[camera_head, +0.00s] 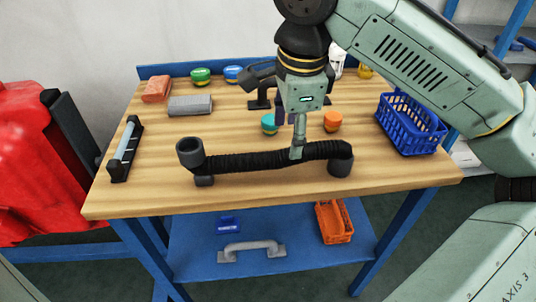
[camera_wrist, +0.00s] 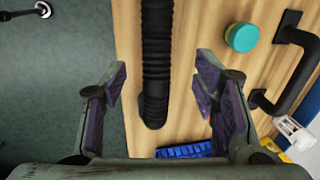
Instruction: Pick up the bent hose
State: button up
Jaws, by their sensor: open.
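The bent hose (camera_head: 250,160) is black and ribbed, with smooth angled ends, and lies across the front of the wooden workbench top. My gripper (camera_head: 291,140) points down over its right half. One finger shows in front of the hose in the head view; the far finger is mostly hidden. In the wrist view the hose (camera_wrist: 157,55) runs vertically between the two spread fingers of my gripper (camera_wrist: 162,78), with gaps on both sides. The jaws are open and hold nothing. I cannot tell exactly how low the fingertips are.
A blue basket (camera_head: 411,124) stands at the right. Teal (camera_head: 269,124) and orange (camera_head: 332,121) round pieces lie behind the hose. A black-mounted bar (camera_head: 126,147) stands left, near a grey block (camera_head: 190,106) and a red brick (camera_head: 156,90). The lower shelf holds an orange crate (camera_head: 334,221).

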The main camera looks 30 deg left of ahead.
aim_at(288, 156)
jog(key=f, duration=0.5)
jog(key=f+p, duration=0.1)
jog(key=f, duration=0.1)
jog(key=shift+w+a+f, duration=0.2)
jog(key=shift+w+a, duration=0.1)
jog(key=shift+w, duration=0.05)
jog(key=shift+c, duration=0.2)
grip_shut()
